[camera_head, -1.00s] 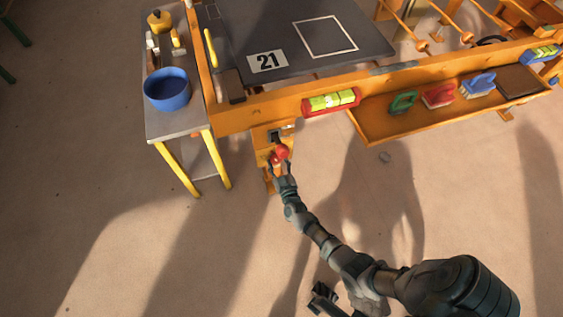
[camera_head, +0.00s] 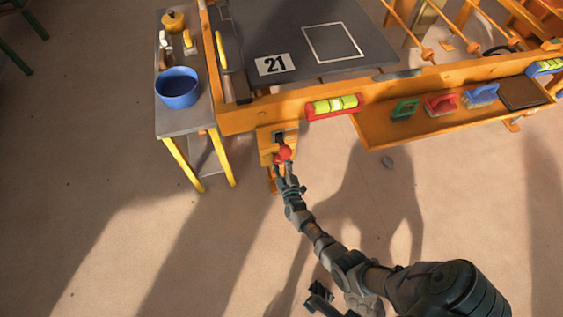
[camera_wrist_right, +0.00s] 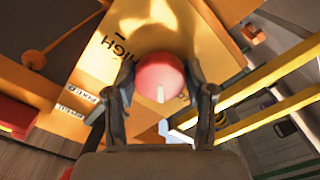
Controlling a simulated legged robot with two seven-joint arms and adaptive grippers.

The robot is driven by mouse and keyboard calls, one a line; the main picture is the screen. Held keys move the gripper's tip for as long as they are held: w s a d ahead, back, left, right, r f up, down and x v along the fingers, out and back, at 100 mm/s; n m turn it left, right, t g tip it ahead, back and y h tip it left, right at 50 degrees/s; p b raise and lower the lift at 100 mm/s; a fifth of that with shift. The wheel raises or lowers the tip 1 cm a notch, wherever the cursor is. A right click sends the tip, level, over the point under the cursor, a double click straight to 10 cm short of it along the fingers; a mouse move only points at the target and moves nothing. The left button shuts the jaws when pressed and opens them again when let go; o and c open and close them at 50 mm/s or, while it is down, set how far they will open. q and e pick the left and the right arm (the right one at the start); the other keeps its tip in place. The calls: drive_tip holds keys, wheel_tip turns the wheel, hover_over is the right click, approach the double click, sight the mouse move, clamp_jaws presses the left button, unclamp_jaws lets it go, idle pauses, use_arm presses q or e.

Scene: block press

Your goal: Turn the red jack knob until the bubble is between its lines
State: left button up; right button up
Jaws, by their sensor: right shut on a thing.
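The red jack knob (camera_head: 284,153) sits on the orange jack under the front beam of the press table. My right gripper (camera_head: 286,168) is shut on it from the front. In the right wrist view the round red knob (camera_wrist_right: 159,76), with a pale mark on its face, lies between the two fingers. A red spirit level (camera_head: 334,106) with a yellow vial is fixed on the beam, right of the knob. Its bubble is too small to place against the lines. A dark forked part at the bottom edge may be my left gripper (camera_head: 320,299); its state is unclear.
A grey side table (camera_head: 183,122) with a blue bowl (camera_head: 178,87) stands left of the jack. An orange tray (camera_head: 380,135) with several brushes hangs to the right. A second level (camera_head: 545,67) is at the far right.

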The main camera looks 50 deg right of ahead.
drive_tip(key=shift+a+f, duration=0.15)
drive_tip(key=shift+a, duration=0.1)
drive_tip(key=o, duration=1.1)
drive_tip(key=shift+o, duration=0.2)
drive_tip(key=shift+s+a, duration=0.15)
drive_tip(key=shift+s, duration=0.2)
drive_tip(key=v, duration=1.1)
drive_tip(key=shift+s, duration=0.1)
